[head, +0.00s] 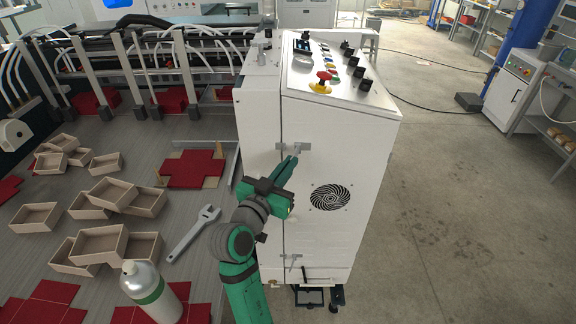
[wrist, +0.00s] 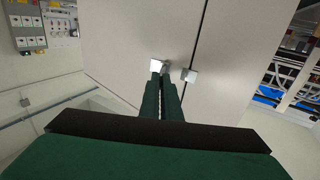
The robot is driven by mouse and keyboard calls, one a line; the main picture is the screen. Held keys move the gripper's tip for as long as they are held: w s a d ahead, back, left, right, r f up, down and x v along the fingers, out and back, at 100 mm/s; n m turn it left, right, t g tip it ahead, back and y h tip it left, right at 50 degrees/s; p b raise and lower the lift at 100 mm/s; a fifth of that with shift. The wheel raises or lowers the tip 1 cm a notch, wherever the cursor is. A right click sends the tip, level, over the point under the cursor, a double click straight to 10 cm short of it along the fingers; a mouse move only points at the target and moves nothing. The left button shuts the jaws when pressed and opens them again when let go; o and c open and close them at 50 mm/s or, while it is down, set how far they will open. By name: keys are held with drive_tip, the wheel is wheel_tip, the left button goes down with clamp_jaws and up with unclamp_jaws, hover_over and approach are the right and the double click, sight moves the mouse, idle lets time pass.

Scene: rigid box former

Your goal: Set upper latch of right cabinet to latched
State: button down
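The white cabinet (head: 318,128) stands in the middle of the head view, with a vertical door seam on its front. Its upper latch (head: 305,146) sits across this seam; a lower latch (head: 292,258) sits further down. My gripper (head: 293,160) is at the upper latch. In the wrist view my gripper's fingers (wrist: 165,76) are close together, with a small grey lever between their tips. The latch's plate (wrist: 156,65) is on one side of the seam and its catch (wrist: 190,75) is on the other. The fingers partly hide the lever.
A sloped control panel (head: 325,70) with buttons tops the cabinet. To the left, a worktable holds several wooden trays (head: 100,243), red box blanks (head: 193,168), a wrench (head: 194,232) and a bottle (head: 150,290). The floor (head: 450,200) to the right is clear.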

drive_tip(key=shift+d, duration=0.1)
drive_tip(key=w+d+n+g+y, duration=0.1)
drive_tip(key=d+n+g+y, duration=0.1)
drive_tip(key=n+y, duration=0.4)
drive_tip(key=w+d+n+g+y, duration=0.1)
drive_tip(key=d+n+g+y, duration=0.2)
drive_tip(key=y, duration=0.6)
drive_tip(key=w+d+n+g+y, duration=0.2)
drive_tip(key=d+n+y, duration=0.2)
drive_tip(key=n+y, duration=0.4)
drive_tip(key=shift+w+d+n+g+y, duration=0.1)
drive_tip(key=shift+d+n+g+y, duration=0.2)
drive_tip(key=shift+g, duration=0.1)
drive_tip(key=shift+w+n+g+y, duration=0.3)
drive_tip(key=shift+n+g, duration=0.1)
drive_tip(key=shift+g, duration=0.1)
drive_tip(key=shift+f+g, duration=0.15)
drive_tip(key=shift+g, duration=0.15)
drive_tip(key=c, duration=2)
unclamp_jaws()
